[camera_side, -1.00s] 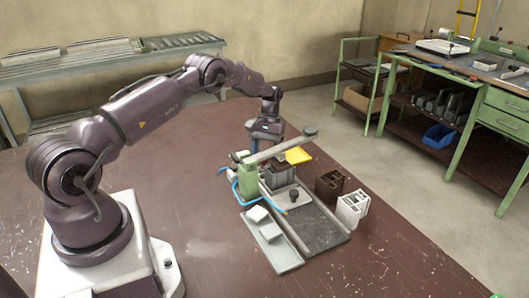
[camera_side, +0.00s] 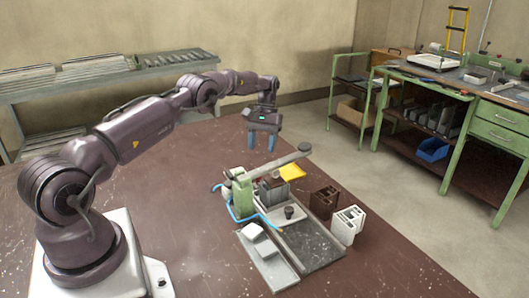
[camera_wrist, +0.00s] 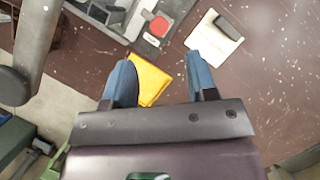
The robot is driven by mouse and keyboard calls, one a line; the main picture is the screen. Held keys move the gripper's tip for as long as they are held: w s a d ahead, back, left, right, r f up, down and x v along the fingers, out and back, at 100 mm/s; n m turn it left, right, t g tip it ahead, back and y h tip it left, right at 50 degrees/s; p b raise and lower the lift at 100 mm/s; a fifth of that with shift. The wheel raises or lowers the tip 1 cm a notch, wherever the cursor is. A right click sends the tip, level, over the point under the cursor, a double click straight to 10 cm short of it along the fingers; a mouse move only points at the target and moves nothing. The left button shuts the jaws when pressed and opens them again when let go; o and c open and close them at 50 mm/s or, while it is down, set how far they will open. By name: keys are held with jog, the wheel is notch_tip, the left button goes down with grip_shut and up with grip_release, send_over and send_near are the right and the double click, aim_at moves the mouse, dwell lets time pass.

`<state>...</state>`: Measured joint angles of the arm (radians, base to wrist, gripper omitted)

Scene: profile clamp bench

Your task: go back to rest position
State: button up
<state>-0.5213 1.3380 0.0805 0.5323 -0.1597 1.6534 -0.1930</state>
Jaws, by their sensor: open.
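My gripper (camera_side: 261,141) hangs in the air beyond the clamp fixture, fingers pointing down. Its two blue fingers are apart with nothing held between them; the wrist view also shows the open gripper (camera_wrist: 162,82). The clamp has a green post (camera_side: 242,197) and a long grey lever (camera_side: 276,162) reaching up to the right, ending in a round knob. A dark block (camera_side: 272,191) sits beneath the lever. In the wrist view the lever (camera_wrist: 38,35) runs down the left side, clear of the fingers.
A yellow piece (camera_side: 292,171) lies behind the clamp. A brown profile (camera_side: 323,202) and a white profile (camera_side: 347,226) stand to the right. A grey plate (camera_side: 273,273) with pale blocks lies in front. A blue hose curls around the post. The bench left of the fixture is clear.

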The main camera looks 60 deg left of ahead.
jog(key=s+d+r+m+t+y, duration=0.1)
jog(key=s+d+r+m, duration=0.1)
jog(key=s+d+r, duration=0.35)
jog(key=s+d+r+m+t+y, duration=0.1)
jog(key=s+d+r+m+t, duration=0.15)
jog(key=d+r, duration=0.6)
jog(key=s+d+r+m+t, duration=0.1)
jog(key=s+d+r, duration=0.2)
jog(key=s, duration=0.3)
jog(key=s+d+r+m+t, duration=0.2)
jog(key=s+d+r, duration=0.1)
jog(key=s+d, duration=0.2)
jog(key=s+d+r+m+t+y, duration=0.1)
jog(key=s+d+r+t, duration=0.1)
jog(key=s+d+r, duration=0.2)
jog(key=shift+s, duration=1.75)
